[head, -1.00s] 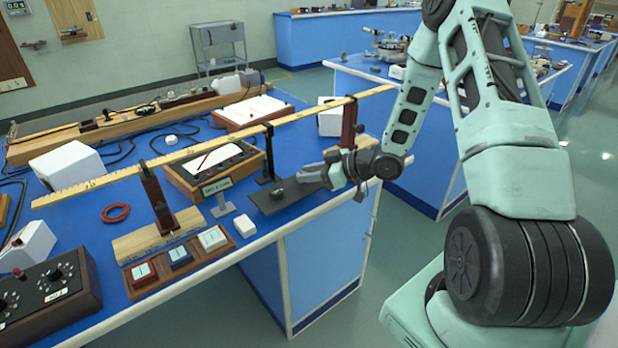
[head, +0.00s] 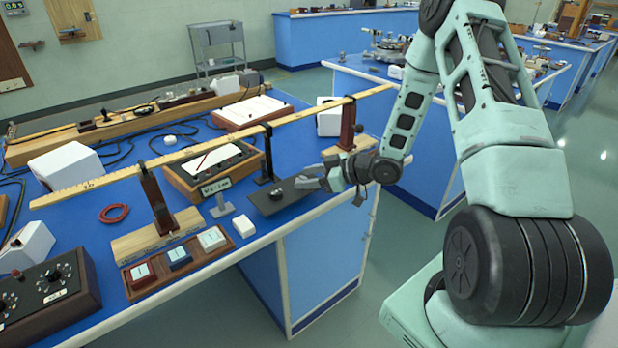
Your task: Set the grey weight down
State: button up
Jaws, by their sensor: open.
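The grey weight (head: 277,194) is a small dark lump resting on a flat dark plate (head: 262,207) near the bench's front edge. My gripper (head: 312,181) is open just to the right of the weight, low over the plate's right end. There is a small gap between the fingertips and the weight. The fingers are small in this view, and any fine contact is hard to see.
A small sign on a stand (head: 218,195) and a white block (head: 244,225) sit left of the plate. A long wooden ruler (head: 200,155) spans uprights above the blue bench. A tray with several coloured blocks (head: 180,262) lies in front.

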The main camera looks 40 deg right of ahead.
jog(key=v, duration=1.1)
jog(key=w+a+r+g+h, duration=0.1)
jog(key=a, duration=0.2)
jog(key=w+a+r+h, duration=0.1)
jog(key=w+a, duration=0.1)
jog(key=a, duration=0.1)
jog(key=w+a+r+g+h, duration=0.1)
jog(key=w+a, duration=0.1)
jog(key=a, duration=0.2)
jog(key=shift+w+g+h, duration=0.25)
jog(key=shift+g+h, duration=0.05)
jog(key=shift+h, duration=0.1)
jog(key=s+a+r+g+h, duration=0.2)
jog(key=s+a, duration=0.1)
jog(key=a, duration=0.5)
jog(key=s+a+r+g, duration=0.2)
jog(key=s+a, duration=0.3)
jog(key=s, duration=0.3)
jog(key=s+a+r+g+h, duration=0.1)
jog(key=s+a, duration=0.3)
jog(key=s, duration=0.4)
jog(key=s+a+r+g, duration=0.3)
jog(key=s+a, duration=0.2)
jog(key=s, duration=0.3)
jog(key=shift+s+a+h+p, duration=0.3)
jog(key=shift+s+p, duration=0.05)
jog(key=shift+p, duration=0.05)
jog(key=shift+r, duration=0.1)
